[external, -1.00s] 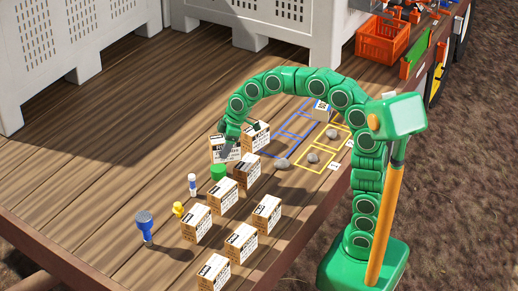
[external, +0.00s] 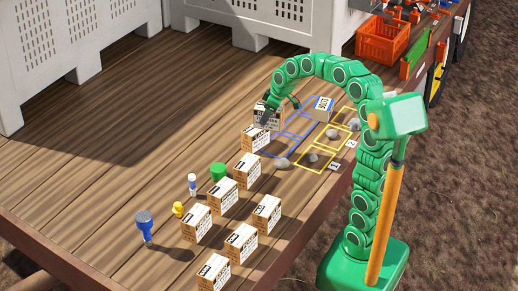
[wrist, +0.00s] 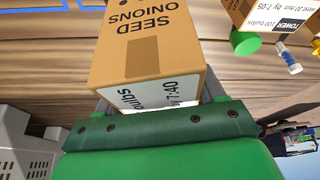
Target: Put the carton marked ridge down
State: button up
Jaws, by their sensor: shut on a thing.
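My gripper (external: 272,108) is shut on a cardboard carton (external: 266,122) near the far left end of the blue outlines (external: 296,124). In the wrist view the held carton (wrist: 150,45) fills the upper middle, printed "SEED ONIONS", with a white label showing "bulbs" and "7:40". Its name is hidden, so I cannot tell whether it is marked ridge. I cannot tell whether it touches the deck. Another carton (external: 254,140) stands just in front of it. A carton marked "TOWER" (wrist: 275,12) is at the wrist view's upper right.
A white-topped carton (external: 323,110) sits by the blue outlines. Yellow outlines (external: 315,159) with grey stones lie to their right. Large pale bins (external: 75,55) stand behind.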

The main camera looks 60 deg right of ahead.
jog(key=s+d+m+h, duration=0.1)
jog(key=s+d+m, duration=0.15)
jog(key=d, duration=0.25)
jog(key=s+d+m, duration=0.1)
jog(key=s+d, duration=0.2)
jog(key=d, duration=0.3)
jog(key=shift+n, duration=0.25)
jog(key=shift+w+d+f, duration=1.05)
jog(key=shift+w+f, duration=0.6)
jog(key=shift+w, duration=0.4)
jog(key=shift+w+d+f, duration=1.05)
jog(key=shift+w+f, duration=0.65)
jog(key=shift+w, duration=0.4)
jog(key=shift+w+d+f, duration=1.05)
jog(key=shift+w+f, duration=0.6)
jog(key=shift+w, duration=0.4)
jog(key=shift+f, duration=1.5)
jog(key=shift+f, duration=0.15)
jog(key=o, duration=1.4)
